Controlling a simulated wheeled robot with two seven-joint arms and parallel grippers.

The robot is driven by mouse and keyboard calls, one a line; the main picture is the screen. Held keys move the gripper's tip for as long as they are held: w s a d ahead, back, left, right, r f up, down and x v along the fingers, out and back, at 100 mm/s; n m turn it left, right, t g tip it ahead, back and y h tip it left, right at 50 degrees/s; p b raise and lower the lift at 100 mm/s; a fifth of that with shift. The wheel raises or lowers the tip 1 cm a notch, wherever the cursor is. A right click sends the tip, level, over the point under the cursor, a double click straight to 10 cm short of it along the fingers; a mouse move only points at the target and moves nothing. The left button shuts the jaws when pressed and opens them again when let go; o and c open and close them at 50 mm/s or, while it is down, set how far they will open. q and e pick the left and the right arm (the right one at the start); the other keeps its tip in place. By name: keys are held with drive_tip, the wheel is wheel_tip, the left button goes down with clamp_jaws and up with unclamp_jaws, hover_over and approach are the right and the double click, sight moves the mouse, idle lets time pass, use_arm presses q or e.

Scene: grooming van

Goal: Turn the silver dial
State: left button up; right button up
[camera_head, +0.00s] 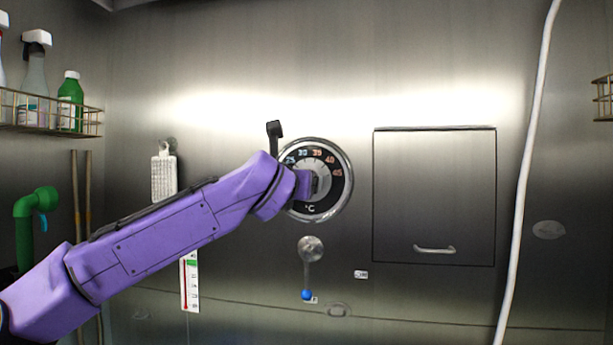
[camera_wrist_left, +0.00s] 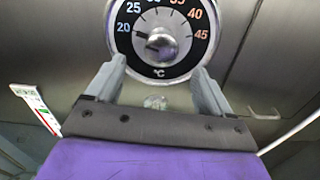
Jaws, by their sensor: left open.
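The silver dial (camera_head: 318,165) is mounted on the steel wall, ringed by a black scale with numbers and a °C mark. In the left wrist view the dial's silver centre (camera_wrist_left: 170,24) shows, with a dark pointer on its left side near the 20. My left gripper (camera_head: 314,184) is in front of the dial in the head view and hides part of it. In the left wrist view its two fingers (camera_wrist_left: 159,68) are spread apart at the dial's lower edge, with nothing between them. I cannot tell whether they touch the dial. My right gripper is not in view.
A small lever with a blue knob (camera_head: 307,295) sits below the dial. A closed hatch with a handle (camera_head: 434,250) is to its right, then a hanging white hose (camera_head: 527,150). A wire shelf with bottles (camera_head: 70,100) and a green pipe (camera_head: 24,225) are at left.

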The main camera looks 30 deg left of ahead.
use_arm(q)
drive_tip(key=p+x, duration=0.3)
drive_tip(key=x, duration=0.4)
drive_tip(key=shift+w, duration=0.2)
drive_tip(key=shift+w+d, duration=0.1)
drive_tip(key=shift+w, duration=0.05)
drive_tip(key=c, duration=1.1)
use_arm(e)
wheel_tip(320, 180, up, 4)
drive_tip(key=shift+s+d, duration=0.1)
